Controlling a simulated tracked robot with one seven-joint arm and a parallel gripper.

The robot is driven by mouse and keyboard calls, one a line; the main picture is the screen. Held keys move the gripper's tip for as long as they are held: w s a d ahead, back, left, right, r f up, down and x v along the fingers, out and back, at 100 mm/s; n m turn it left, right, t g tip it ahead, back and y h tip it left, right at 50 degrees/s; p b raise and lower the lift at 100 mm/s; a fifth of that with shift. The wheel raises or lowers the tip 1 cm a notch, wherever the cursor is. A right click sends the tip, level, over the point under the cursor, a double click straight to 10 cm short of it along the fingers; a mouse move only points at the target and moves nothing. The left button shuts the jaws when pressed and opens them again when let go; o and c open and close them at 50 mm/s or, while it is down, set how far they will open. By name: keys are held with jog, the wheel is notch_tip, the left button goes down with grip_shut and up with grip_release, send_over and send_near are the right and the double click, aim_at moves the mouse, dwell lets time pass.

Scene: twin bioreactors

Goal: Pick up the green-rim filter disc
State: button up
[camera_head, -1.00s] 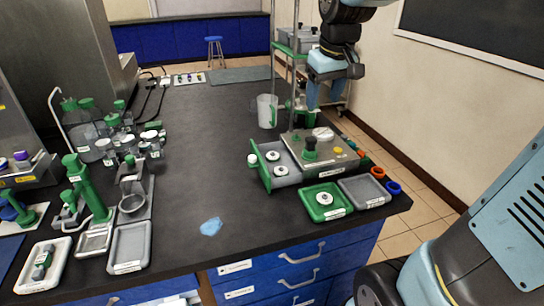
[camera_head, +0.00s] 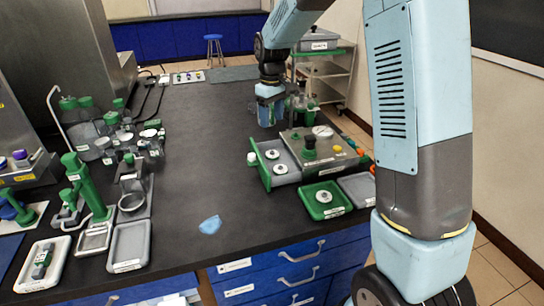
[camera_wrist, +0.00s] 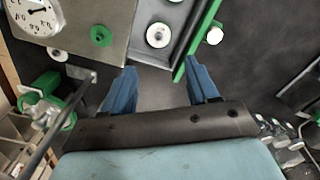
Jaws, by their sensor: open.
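Three pale filter discs show in the head view: one (camera_head: 271,154) and another (camera_head: 280,169) in the grey drawer tray, and one (camera_head: 324,196) in the green tray (camera_head: 342,209). I cannot tell at this size which disc has a green rim. In the wrist view a white disc with a dark centre (camera_wrist: 158,35) lies in the grey tray beyond my fingertips, and part of another (camera_wrist: 175,1) shows at the top edge. My gripper (camera_wrist: 161,76) is open and empty, fingers apart, short of the tray. In the head view my gripper (camera_head: 268,112) is behind the device.
The device (camera_head: 321,150) with knobs and a gauge stands beside the drawer. A small white-capped item (camera_head: 252,158) is left of it. A grey tray (camera_head: 358,188) is partly hidden by my arm. Glassware (camera_head: 105,135) crowds the left; the bench middle is mostly clear.

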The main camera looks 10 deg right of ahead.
aim_at(273, 152)
notch_tip(273, 152, down, 13)
jog(key=shift+d+f, duration=0.15)
dwell(0.5)
jog(key=shift+c, duration=0.3)
jog(key=c, duration=0.6)
